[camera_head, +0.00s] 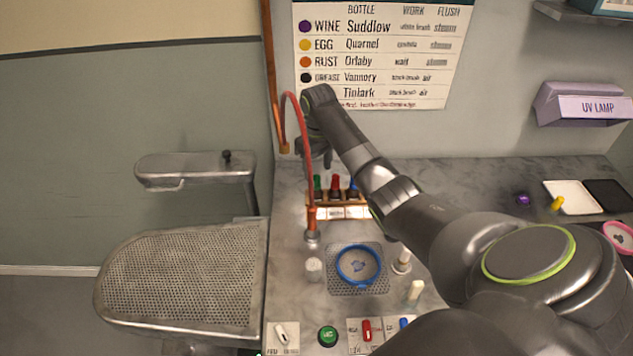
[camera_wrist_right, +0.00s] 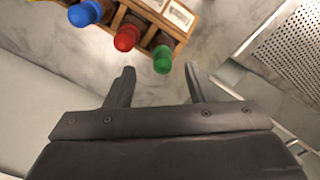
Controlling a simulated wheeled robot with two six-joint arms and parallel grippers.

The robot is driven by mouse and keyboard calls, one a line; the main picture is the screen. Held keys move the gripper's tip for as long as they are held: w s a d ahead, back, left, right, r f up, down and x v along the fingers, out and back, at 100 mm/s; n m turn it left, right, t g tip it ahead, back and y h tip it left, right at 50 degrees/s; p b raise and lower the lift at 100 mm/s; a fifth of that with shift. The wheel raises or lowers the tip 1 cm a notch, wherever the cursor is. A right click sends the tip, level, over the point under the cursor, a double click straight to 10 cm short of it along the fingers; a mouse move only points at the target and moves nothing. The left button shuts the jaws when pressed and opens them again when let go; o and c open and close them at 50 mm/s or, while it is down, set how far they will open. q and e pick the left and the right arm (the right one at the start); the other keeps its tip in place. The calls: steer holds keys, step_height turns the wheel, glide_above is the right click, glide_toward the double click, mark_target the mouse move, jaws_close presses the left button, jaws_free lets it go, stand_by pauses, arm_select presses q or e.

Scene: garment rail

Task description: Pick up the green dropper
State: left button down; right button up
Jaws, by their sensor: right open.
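The green dropper (camera_head: 318,183) stands in a wooden rack on the counter, at the left end of the row. In the right wrist view its green bulb (camera_wrist_right: 162,60) shows at the near corner of the rack, between the fingertips in the picture. My right gripper (camera_head: 319,158) is above and behind the rack, pointing down. Its two fingers (camera_wrist_right: 159,70) are apart with nothing held. I cannot tell whether the fingertips are level with the bulb. The dropper's lower part is hidden in the rack. My left gripper is not in view.
A red dropper (camera_wrist_right: 126,37) and a blue dropper (camera_wrist_right: 86,13) share the wooden rack (camera_head: 343,212) with the green one. A red hose (camera_head: 307,150) rises close to the rack's left side. A blue ring dish (camera_head: 359,265) sits in front. My right arm crosses over the counter's right part.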

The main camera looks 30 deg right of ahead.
mark_target(317, 175)
steer(key=shift+w+a+f+p, duration=0.15)
steer(key=shift+f+p, duration=0.35)
steer(key=shift+f, duration=1.7)
steer(key=c, duration=1)
